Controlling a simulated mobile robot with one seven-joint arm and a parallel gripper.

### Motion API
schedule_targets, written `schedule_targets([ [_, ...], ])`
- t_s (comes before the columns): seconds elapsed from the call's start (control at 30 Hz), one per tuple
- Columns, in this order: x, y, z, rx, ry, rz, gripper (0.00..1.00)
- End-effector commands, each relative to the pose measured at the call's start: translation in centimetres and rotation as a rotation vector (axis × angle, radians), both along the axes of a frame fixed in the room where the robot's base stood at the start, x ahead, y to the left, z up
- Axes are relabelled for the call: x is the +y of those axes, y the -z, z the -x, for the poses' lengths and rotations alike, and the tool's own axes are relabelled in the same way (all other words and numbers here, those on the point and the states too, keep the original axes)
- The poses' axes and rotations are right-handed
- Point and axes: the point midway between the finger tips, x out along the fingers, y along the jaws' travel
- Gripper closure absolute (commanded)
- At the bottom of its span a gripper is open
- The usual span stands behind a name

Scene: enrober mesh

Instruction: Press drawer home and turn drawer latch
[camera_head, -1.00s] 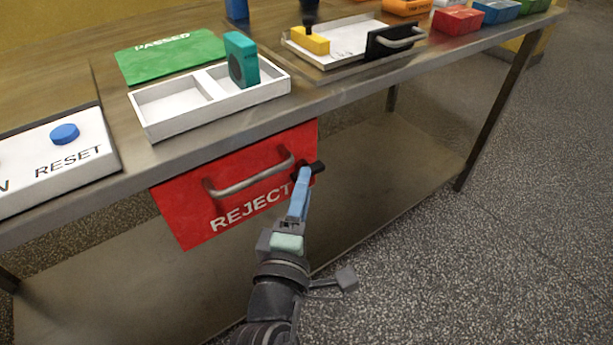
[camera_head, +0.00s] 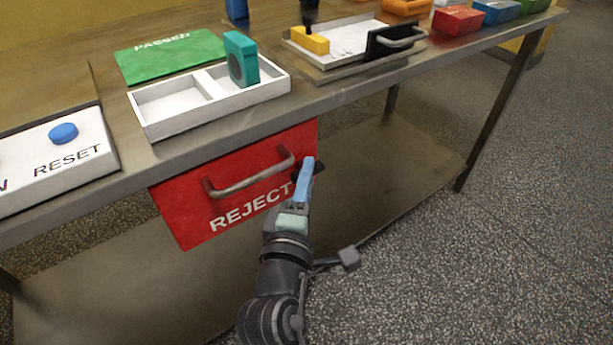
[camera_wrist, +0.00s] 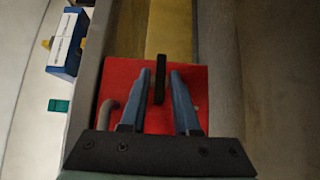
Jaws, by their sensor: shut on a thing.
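The red drawer front (camera_head: 190,213) marked REJECT hangs under the bench edge, with a curved metal handle (camera_head: 245,185). It looks close to the bench edge; whether it is fully home I cannot tell. The black drawer latch (camera_head: 320,166) is at the right end of the front, partly hidden behind my gripper (camera_head: 307,163). In the wrist view the latch (camera_wrist: 160,72) is an upright dark bar between the two blue fingers of my gripper (camera_wrist: 162,80). The gripper is shut on it; finger contact is hard to see. The red front (camera_wrist: 120,75) lies behind.
Above the drawer, the bench top carries a white two-compartment tray (camera_head: 165,128) with a teal block (camera_head: 242,60), a green PASSED mat (camera_head: 170,55) and a RESET panel (camera_head: 85,180). A lower shelf (camera_head: 400,150) runs below. The floor at right is clear.

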Motion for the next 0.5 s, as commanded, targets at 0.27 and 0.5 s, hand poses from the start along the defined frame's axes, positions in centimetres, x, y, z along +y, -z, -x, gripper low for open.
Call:
schedule_targets([
  [0.27,0.0,-0.3,0.0,0.014,-0.001,-0.016,1.00],
  [0.5,0.0,-1.0,0.0,0.069,-0.001,-0.091,1.00],
])
